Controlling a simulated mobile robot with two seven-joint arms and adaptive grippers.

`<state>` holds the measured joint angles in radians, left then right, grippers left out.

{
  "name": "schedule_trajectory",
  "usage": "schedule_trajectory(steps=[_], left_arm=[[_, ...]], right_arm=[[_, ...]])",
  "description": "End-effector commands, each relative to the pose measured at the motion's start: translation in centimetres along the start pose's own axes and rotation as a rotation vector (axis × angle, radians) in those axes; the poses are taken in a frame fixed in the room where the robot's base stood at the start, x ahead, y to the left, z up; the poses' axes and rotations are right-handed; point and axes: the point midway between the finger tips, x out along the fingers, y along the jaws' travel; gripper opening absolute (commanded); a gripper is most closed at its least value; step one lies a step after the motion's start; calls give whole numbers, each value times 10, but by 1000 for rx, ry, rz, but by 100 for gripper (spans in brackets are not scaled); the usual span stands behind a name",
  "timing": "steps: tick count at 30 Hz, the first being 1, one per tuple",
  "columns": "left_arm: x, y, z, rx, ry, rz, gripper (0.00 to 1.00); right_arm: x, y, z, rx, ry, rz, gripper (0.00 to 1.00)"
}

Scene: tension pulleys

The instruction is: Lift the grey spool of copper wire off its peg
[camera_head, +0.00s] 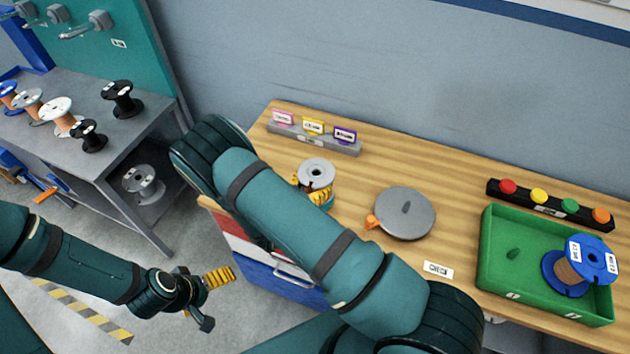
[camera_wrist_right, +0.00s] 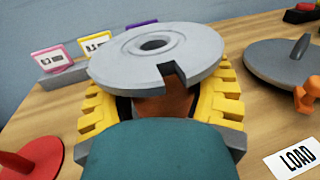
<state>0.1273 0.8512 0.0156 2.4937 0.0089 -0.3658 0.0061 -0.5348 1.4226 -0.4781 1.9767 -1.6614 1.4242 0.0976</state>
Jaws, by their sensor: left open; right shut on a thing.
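The grey spool (camera_head: 316,170) is above the wooden bench, left of the middle in the head view. In the right wrist view the spool's grey top flange (camera_wrist_right: 125,62) has a dark centre hole and a notch, and brown copper wire (camera_wrist_right: 168,108) shows below it. My right gripper (camera_head: 313,190) is shut on this spool, its yellow fingers on both sides of the wire under the flange. No peg shows through the hole; the spool's underside is hidden, so I cannot tell if it is on a peg. My left gripper (camera_head: 221,297) is open and empty over the floor.
A grey disc with an upright peg (camera_head: 405,213) stands right of the spool. A red disc (camera_wrist_right: 28,160) shows at the lower left in the right wrist view. A green tray (camera_head: 490,265) holds a blue spool (camera_head: 587,262). More spools stand on the left bench (camera_head: 60,85).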

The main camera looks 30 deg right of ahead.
Motion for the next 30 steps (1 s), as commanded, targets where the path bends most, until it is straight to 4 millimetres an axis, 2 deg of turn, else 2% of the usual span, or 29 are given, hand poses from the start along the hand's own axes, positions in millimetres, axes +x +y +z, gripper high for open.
schedule_trajectory(steps=[8,30], left_arm=[[-2,1,0,0,0,0,100],[-22,8,-2,0,0,0,100]], right_arm=[[0,0,4,1,-3,0,20],[1,0,34,1,-3,-1,20]])
